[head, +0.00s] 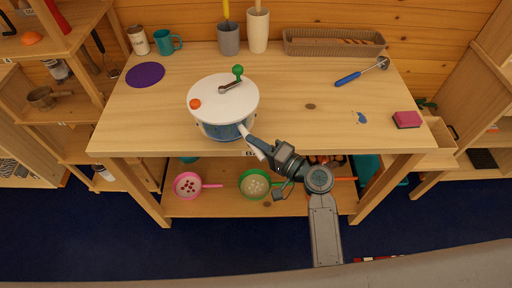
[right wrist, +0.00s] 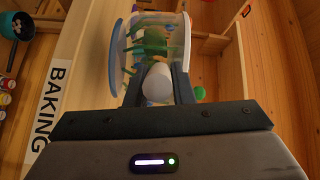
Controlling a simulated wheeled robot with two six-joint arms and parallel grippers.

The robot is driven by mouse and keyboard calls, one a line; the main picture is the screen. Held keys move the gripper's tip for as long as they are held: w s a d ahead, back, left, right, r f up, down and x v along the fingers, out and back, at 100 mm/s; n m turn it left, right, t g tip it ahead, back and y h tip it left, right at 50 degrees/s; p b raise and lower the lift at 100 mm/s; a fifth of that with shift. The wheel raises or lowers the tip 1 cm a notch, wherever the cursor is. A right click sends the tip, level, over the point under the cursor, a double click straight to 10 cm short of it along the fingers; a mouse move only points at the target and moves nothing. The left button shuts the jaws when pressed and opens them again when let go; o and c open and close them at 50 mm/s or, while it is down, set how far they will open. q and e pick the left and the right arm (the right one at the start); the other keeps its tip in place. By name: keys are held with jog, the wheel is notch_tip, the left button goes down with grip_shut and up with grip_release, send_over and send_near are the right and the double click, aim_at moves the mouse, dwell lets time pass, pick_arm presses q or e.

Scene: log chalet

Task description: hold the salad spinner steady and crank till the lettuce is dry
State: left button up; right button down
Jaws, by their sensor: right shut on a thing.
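The salad spinner (head: 224,102) stands upright on the wooden table, left of its middle, near the front edge. It has a white lid, a clear bowl, a crank with a green knob (head: 238,71) and an orange button (head: 195,104). In the right wrist view, green lettuce (right wrist: 152,42) shows through the bowl wall. My right gripper (head: 245,132) is at the spinner's front side, shut on its white side handle (right wrist: 157,82). The crank is free, with no gripper on it. My left gripper is not in view. Whether the lettuce is wet cannot be seen.
A purple disc (head: 145,75), teal mug (head: 166,43), can (head: 138,40), two utensil pots and a long basket (head: 333,43) line the back. A blue-handled tool (head: 362,72) and pink sponge (head: 407,119) lie right. The table between is mostly clear.

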aim_at(249, 123)
jog(key=shift+w+d+f+b, duration=0.15)
jog(key=shift+w+b, duration=0.3)
jog(key=shift+w, duration=0.65)
jog(key=shift+w+d+f+b, duration=0.15)
jog(key=shift+w+b, duration=0.35)
jog(key=shift+w, duration=0.55)
jog(key=shift+w+d+f+b, duration=0.15)
jog(key=shift+w+b, duration=0.3)
jog(key=shift+w, duration=0.65)
jog(key=w+d+f+b, duration=0.1)
jog(key=w+b, duration=0.3)
jog(key=w, duration=0.3)
jog(key=shift+w+f, duration=0.15)
jog(key=shift+w, duration=0.25)
jog(key=shift+f+b, duration=0.7)
jog(key=shift+b, duration=0.25)
jog(key=shift+f, duration=0.25)
